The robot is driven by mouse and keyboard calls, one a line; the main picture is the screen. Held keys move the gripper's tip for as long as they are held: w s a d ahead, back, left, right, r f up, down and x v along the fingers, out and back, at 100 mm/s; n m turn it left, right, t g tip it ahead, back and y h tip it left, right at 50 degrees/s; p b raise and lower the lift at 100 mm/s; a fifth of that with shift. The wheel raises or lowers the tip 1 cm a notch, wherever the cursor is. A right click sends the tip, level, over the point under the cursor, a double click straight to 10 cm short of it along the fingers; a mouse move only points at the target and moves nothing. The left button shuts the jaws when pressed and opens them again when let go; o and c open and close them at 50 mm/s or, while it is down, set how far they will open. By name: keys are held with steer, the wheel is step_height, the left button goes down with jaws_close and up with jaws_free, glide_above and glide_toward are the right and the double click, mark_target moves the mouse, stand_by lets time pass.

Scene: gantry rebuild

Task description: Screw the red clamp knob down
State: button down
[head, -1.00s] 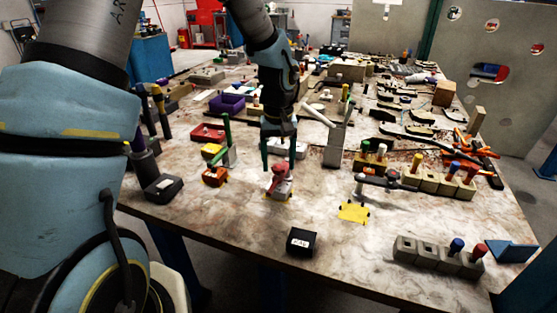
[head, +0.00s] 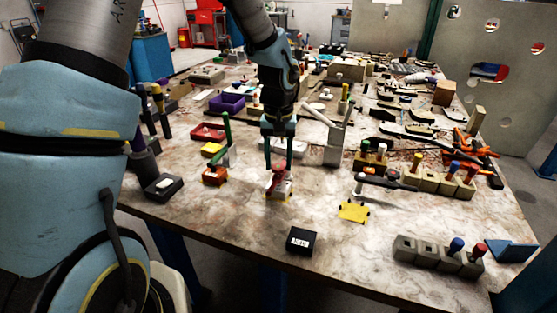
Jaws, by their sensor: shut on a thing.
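The red clamp knob (head: 277,177) stands on a small pale block with yellow at its base (head: 289,195), near the front middle of the table. My gripper (head: 278,168) points straight down over it, with its two dark green fingers on either side of the knob's upper part. The fingers are shut on the knob. The knob's thread and the gap beneath it are too small to make out.
The table (head: 220,220) is crowded behind the clamp. A yellow plate (head: 353,211) lies to the right, and a black labelled box (head: 301,241) is in front. The marble tabletop around the clamp's front is clear.

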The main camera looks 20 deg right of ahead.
mark_target(278, 167)
steer(key=shift+m, duration=1.1)
steer(key=shift+c, duration=2.4)
jaws_free()
steer(key=shift+r, duration=0.15)
step_height(278, 167, up, 11)
steer(key=b, duration=0.2)
steer(key=shift+f, duration=0.2)
